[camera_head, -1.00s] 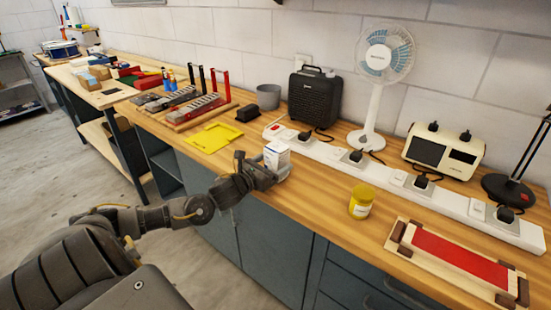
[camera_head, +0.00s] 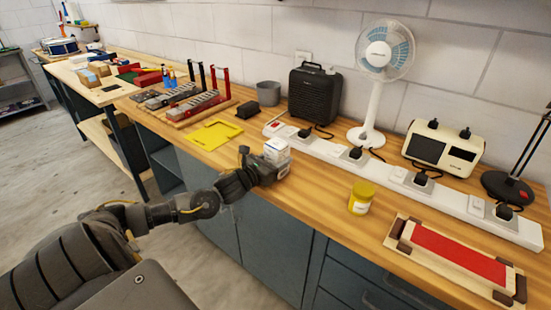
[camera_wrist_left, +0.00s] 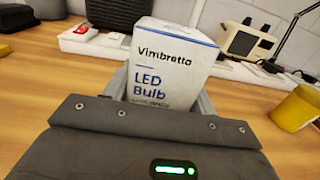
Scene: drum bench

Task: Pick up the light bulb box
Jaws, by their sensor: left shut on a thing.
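The light bulb box (camera_head: 277,151) is white with blue marking, at the front edge of the wooden bench in the head view. In the left wrist view the box (camera_wrist_left: 165,65) stands upright and reads "Vimbretta LED Bulb". My left gripper (camera_head: 268,170) is shut on the box, with its fingers along the box's sides. The gripper (camera_wrist_left: 160,98) hides the lower part of the box in the wrist view. I cannot tell whether the box's base touches the bench. My right gripper is not in view.
A yellow jar (camera_head: 361,198) stands to the right on the bench. A long white power strip (camera_head: 395,178) runs behind the box. A yellow tray (camera_head: 211,135) lies to the left. A black speaker (camera_head: 315,96) and a white fan (camera_head: 384,50) stand further back.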

